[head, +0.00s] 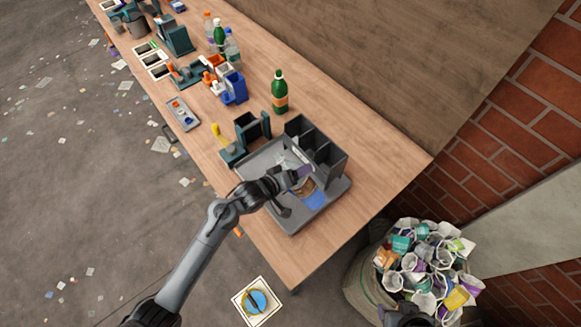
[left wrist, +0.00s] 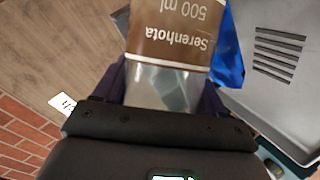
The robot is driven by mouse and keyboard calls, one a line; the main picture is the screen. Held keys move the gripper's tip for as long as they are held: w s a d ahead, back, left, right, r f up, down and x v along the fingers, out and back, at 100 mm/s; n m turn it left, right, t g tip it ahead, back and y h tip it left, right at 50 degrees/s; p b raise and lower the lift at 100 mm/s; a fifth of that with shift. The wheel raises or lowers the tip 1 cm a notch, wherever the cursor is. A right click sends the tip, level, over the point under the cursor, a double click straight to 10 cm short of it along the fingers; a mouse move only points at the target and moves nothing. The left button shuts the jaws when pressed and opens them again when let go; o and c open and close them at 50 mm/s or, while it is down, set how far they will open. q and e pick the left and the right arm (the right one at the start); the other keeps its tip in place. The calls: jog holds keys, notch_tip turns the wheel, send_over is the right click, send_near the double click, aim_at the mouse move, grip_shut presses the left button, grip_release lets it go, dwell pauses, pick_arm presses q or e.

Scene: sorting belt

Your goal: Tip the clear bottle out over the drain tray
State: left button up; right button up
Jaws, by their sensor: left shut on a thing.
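The clear bottle (left wrist: 175,32) has a brown label reading "Serenhota 500 ml", upside down in the left wrist view. My left gripper (head: 300,177) is shut on it, with a dark purple finger on each side of its clear part. In the head view the brown label (head: 305,187) shows beside the gripper, above the grey drain tray (head: 262,163) at the table's near end. The bottle's far end is cut off in the wrist view, and I cannot tell its exact tilt. The tray's slotted floor (left wrist: 280,52) shows in the wrist view.
A dark grey divided bin (head: 318,150) stands along the tray's far side. A blue sheet-like thing (head: 316,200) lies in the tray. A green bottle (head: 280,92) stands farther up the table. A sack of crushed cups (head: 425,262) stands off the table's near end.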

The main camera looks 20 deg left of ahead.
pick_arm(q)
jog(key=f+n+b, duration=0.1)
jog(key=d+f+n+h+b, duration=0.1)
jog(key=f+b, duration=0.1)
jog(key=f+n+h+b, duration=0.1)
jog(key=b, duration=0.1)
jog(key=shift+s+d+f, duration=0.25)
jog(key=shift+s+d, duration=0.05)
jog(key=shift+d, duration=0.1)
jog(key=shift+n+h, duration=0.5)
jog(key=shift+d+f+n+h, duration=0.2)
jog(key=shift+f+n+h, duration=0.4)
jog(key=shift+f+n, duration=0.5)
jog(key=shift+r+n+h+p, duration=0.3)
jog(key=shift+r+n+p, duration=0.1)
jog(key=shift+r+p, duration=0.25)
jog(key=shift+a+r+n+t+h+p, duration=0.25)
jog(key=shift+r+n+h+p, duration=0.35)
jog(key=shift+n, duration=0.4)
jog(key=shift+r, duration=0.2)
